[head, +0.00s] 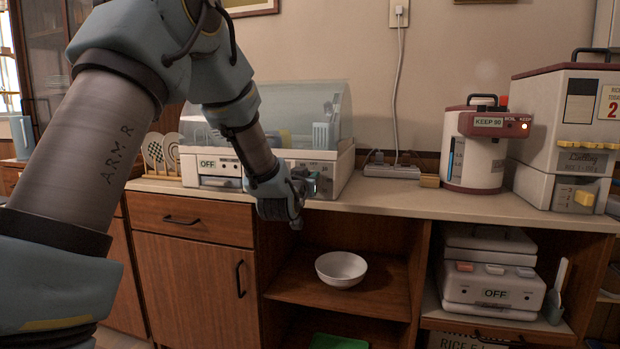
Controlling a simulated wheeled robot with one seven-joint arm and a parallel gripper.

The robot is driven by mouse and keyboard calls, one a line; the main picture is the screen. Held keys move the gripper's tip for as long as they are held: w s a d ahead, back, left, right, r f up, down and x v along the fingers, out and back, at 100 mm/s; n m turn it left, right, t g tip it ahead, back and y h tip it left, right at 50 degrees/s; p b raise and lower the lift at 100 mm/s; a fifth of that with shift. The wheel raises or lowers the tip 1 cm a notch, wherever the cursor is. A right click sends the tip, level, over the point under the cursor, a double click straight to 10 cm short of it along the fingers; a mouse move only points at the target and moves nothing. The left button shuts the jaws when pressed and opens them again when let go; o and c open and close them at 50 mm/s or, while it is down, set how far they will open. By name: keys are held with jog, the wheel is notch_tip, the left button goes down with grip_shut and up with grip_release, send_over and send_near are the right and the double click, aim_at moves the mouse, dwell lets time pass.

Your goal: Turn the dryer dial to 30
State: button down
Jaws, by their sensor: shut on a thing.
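The dish dryer (342,165) stands on the counter, a cream box with a clear domed lid and an OFF label on the left of its front. My gripper (306,182) is at the right part of the dryer's front and is shut on the dial there. The gripper and wrist hide the dial, so its setting cannot be read. Dishes show dimly through the lid.
A red and white water boiler (474,150) and a rice dispenser (563,135) stand farther right. A white bowl (341,268) sits on the open shelf below.

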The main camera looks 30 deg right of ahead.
aim_at(319, 184)
jog(key=m+b, duration=0.2)
jog(key=m, duration=0.2)
jog(key=s+d+f+m+b, duration=0.1)
jog(key=m, duration=0.3)
jog(key=m+b, duration=0.2)
jog(key=m, duration=0.2)
jog(key=shift+s+d+f+b, duration=0.15)
jog(key=shift+b, duration=0.2)
jog(key=m, duration=0.4)
jog(key=shift+f, duration=0.25)
jog(key=m, duration=0.3)
jog(key=shift+f+m, duration=0.3)
jog(key=m, duration=0.3)
jog(key=shift+f+m, duration=0.25)
jog(key=shift+m, duration=0.05)
jog(key=shift+f+m, duration=0.2)
jog(key=shift+m, duration=1.3)
jog(key=shift+w+a, duration=0.2)
jog(key=c, duration=0.8)
grip_release()
jog(key=shift+c, duration=0.2)
